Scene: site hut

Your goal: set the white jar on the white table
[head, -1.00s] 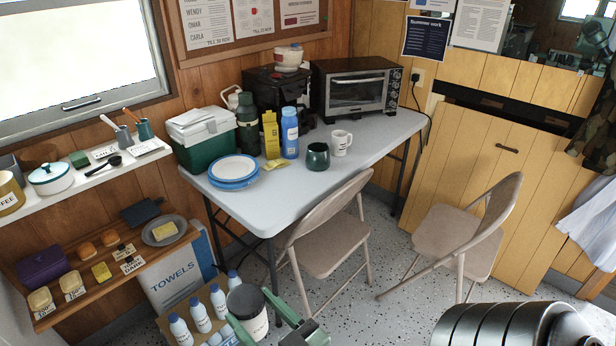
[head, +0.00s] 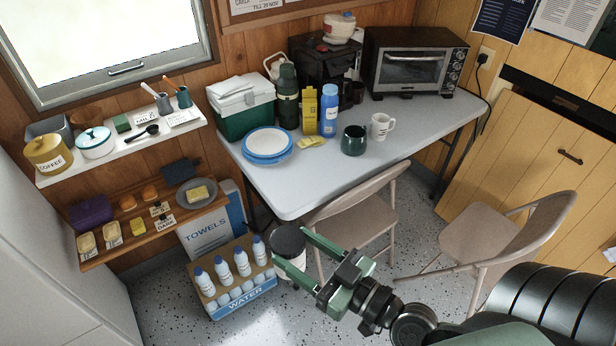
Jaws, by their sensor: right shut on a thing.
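The white jar (head: 297,272) has a dark lid and some dark lettering on its side. My right gripper (head: 291,251) is shut on it, one green finger on each side, and holds it upright in front of the table's near left corner. Part of its body is hidden by the fingers. The white table (head: 285,194) has a pale top with a bare front left part. My left gripper is not in view.
Blue-rimmed plates (head: 267,146), a green mug (head: 354,140), a white mug (head: 381,127) and a blue bottle (head: 330,111) stand on the table. A folding chair (head: 350,221) is tucked at its front. A water-bottle crate (head: 247,301) is on the floor.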

